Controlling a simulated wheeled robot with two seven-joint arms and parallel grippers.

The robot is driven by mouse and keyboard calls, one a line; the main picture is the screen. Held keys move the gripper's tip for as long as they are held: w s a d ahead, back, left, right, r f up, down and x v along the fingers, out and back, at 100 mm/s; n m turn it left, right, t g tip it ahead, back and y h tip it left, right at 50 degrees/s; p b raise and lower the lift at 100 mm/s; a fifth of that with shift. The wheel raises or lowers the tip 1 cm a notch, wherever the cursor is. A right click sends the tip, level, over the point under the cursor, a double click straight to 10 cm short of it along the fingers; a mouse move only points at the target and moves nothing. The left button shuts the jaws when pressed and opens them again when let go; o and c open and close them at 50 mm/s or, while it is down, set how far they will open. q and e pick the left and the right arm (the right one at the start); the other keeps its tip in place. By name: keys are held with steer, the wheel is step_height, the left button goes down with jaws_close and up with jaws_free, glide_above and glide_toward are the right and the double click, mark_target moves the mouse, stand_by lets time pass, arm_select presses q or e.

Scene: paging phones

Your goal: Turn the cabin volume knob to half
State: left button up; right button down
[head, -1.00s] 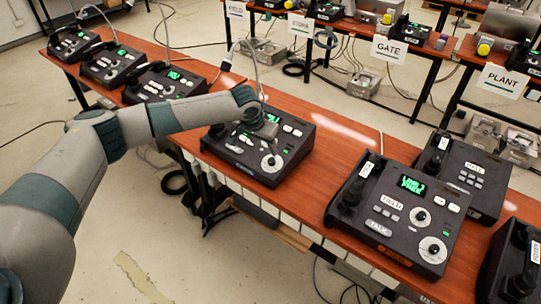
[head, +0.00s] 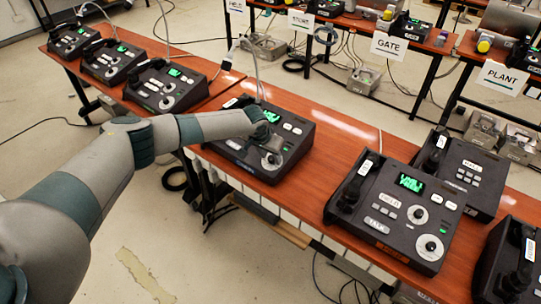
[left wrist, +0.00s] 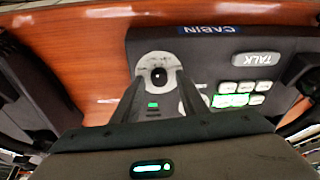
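The cabin phone (head: 290,155) is a black desk unit with a green screen, in the middle of the head view. In the left wrist view it shows upside down, with a blue CABIN label (left wrist: 208,29) and a TALK button (left wrist: 256,59). A dark round knob on a pale dial (left wrist: 158,58) lies at my left fingertips; the dial also shows in the head view (head: 271,162). My left gripper (left wrist: 161,82) points at this dial, its two dark fingers apart on either side of the knob. I cannot tell whether they touch it. My right gripper is not in view.
Several phones stand on the table at left. Bare tabletop lies between the cabin and field phones.

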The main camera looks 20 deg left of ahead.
arm_select(q)
jaws_close()
steer(key=shift+m, duration=0.4)
steer(key=m+b, duration=0.1)
steer(key=m, duration=0.2)
steer(key=shift+f+m+h+b, duration=0.1)
steer(key=shift+m+h+b, duration=0.2)
steer(key=shift+m+h, duration=0.1)
steer(key=shift+m+b, duration=0.4)
steer(key=shift+m, duration=1.3)
